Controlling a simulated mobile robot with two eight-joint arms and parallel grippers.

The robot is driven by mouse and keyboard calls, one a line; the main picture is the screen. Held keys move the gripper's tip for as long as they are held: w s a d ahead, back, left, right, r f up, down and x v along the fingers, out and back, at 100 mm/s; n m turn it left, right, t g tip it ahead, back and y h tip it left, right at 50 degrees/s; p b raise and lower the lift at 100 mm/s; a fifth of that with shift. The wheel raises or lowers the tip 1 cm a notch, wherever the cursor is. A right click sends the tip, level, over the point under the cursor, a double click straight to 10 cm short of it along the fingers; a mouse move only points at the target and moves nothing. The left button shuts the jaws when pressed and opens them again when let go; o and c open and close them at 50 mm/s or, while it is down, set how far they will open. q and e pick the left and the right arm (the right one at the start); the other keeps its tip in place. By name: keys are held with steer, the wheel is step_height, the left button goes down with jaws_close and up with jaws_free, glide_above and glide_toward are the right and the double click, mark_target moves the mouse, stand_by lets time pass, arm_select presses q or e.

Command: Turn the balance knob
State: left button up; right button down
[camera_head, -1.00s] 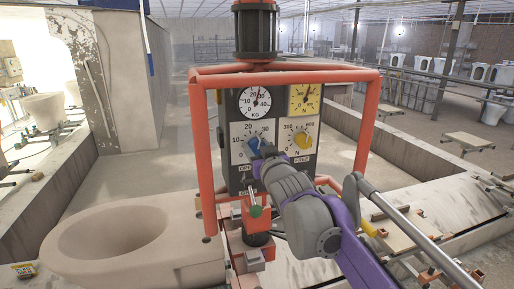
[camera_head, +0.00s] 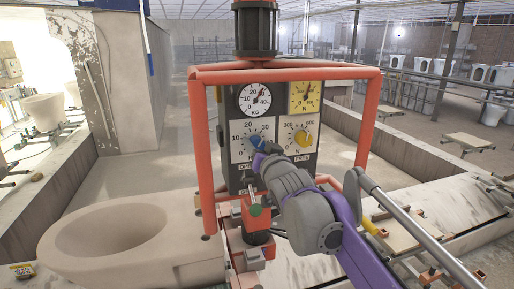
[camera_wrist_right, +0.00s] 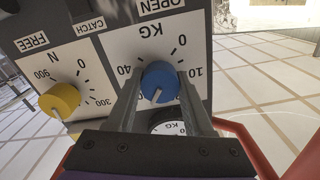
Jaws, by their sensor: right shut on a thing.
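The blue balance knob (camera_head: 257,142) sits on the lower left white KG dial of the dark panel (camera_head: 232,170). My right gripper (camera_head: 260,152) comes in from the lower right and is shut on the knob. In the right wrist view, upside down, the two fingers (camera_wrist_right: 160,100) lie on either side of the blue knob (camera_wrist_right: 159,80). A white pointer mark on the knob faces down and slightly left there. The knob's lower part is partly hidden by my gripper in the head view. My left gripper is not in view.
A yellow knob (camera_head: 302,139) on the N scale sits beside the blue one. Round KG (camera_head: 255,99) and yellow N (camera_head: 305,97) gauges are above. A red tube frame (camera_head: 368,125) surrounds the panel.

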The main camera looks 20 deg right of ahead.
steer(key=shift+m, duration=0.8)
steer(key=shift+c, duration=1.4)
jaws_free()
steer(key=shift+s, duration=0.1)
steer(key=s+b, duration=0.1)
steer(key=s, duration=0.9)
steer(key=shift+s+d+b, duration=0.15)
steer(key=shift+s+b, duration=0.15)
steer(key=shift+s, duration=0.05)
